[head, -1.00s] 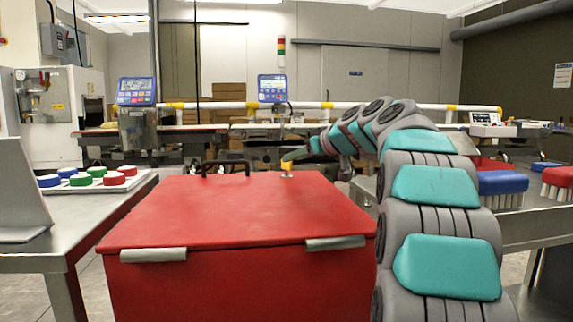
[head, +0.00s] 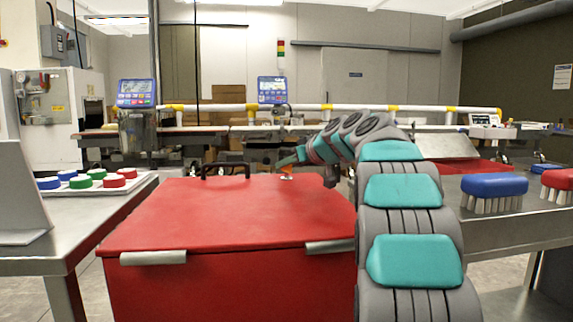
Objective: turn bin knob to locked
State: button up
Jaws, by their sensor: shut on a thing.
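The red bin (head: 225,215) stands in front of me with its lid down. A black handle (head: 226,166) is at the left of the lid's far edge. The small orange-yellow knob (head: 287,169) sits on a pale base (head: 287,177) at the far edge, right of the handle. My gripper (head: 285,164) reaches in from the right and is shut on the knob. The fingers hide most of it, and I cannot read which way it points or any lock mark.
Left, a steel table carries a white tray (head: 143,184) with several coloured caps. Right, a steel table holds a blue brush (head: 494,187) and a red brush (head: 558,182). The conveyor with its blue display (head: 272,90) runs behind the bin.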

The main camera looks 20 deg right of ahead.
grip_shut()
jog(key=shift+a, duration=0.1)
jog(key=shift+m+h, duration=0.6)
jog(key=shift+h, duration=0.1)
jog(key=m+h+p, duration=0.2)
jog(key=h+p, duration=0.1)
jog(key=shift+r+m, duration=0.3)
jog(key=shift+m+h+p, duration=0.5)
jog(key=shift+h+p, duration=0.1)
jog(key=shift+p, duration=0.5)
jog(key=shift+f+m+h+p, duration=0.2)
jog(key=shift+m+h+p, duration=0.4)
jog(key=shift+p, duration=0.5)
jog(key=shift+f, duration=0.1)
